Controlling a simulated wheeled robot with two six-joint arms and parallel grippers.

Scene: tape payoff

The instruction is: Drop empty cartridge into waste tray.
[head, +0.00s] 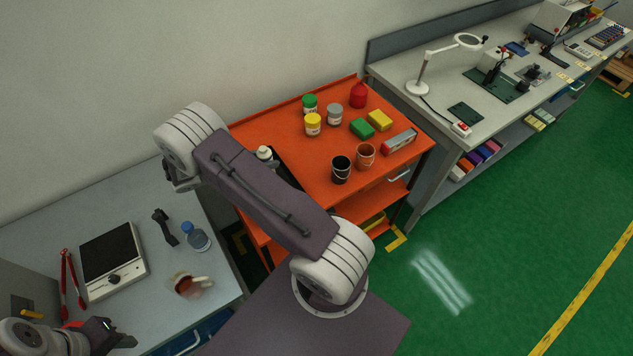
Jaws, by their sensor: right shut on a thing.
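My right arm crosses the middle of the head view, from its shoulder at the bottom to a raised white joint at upper left. My right gripper is mostly hidden by this arm. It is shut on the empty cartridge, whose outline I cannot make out. My left gripper (122,335) is at the lower left, low over the grey bench. Its fingers are small and dark, and I cannot tell their opening. A dark tray-like shape (292,172) lies on the orange cart, partly covered by my right arm; I cannot tell whether it is the waste tray.
The orange cart (290,118) carries cans, sponges and two small buckets. Green floor at right is clear.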

